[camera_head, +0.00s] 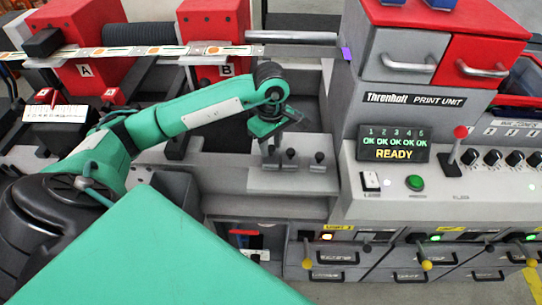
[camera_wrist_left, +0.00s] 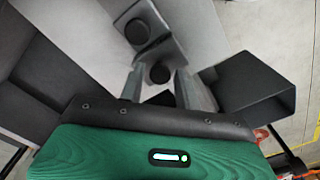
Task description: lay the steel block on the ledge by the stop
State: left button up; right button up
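My left gripper (camera_head: 270,146) points down over a grey shelf (camera_head: 300,182) in the middle of the head view. In the left wrist view its two fingers (camera_wrist_left: 158,88) stand apart. A grey piece with a round black knob (camera_wrist_left: 160,73) shows between and beyond the fingertips; I cannot tell whether they touch it. Another black knob (camera_wrist_left: 137,31) lies just past it. In the head view, knobbed pieces (camera_head: 290,154) and (camera_head: 319,157) stand on the shelf right of the gripper. I cannot tell which piece is the steel block, nor identify the stop. My right gripper is not in view.
A grey print unit (camera_head: 417,112) with a lit READY display (camera_head: 394,143) rises close on the right. Red units A (camera_head: 85,70) and B (camera_head: 226,70) stand behind, with a label strip (camera_head: 130,51) across them. An open dark box (camera_wrist_left: 255,92) is right of the fingers.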

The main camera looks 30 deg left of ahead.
pick_arm(q)
grip_shut()
jog(key=shift+w+r, duration=0.1)
jog(key=shift+r, duration=0.1)
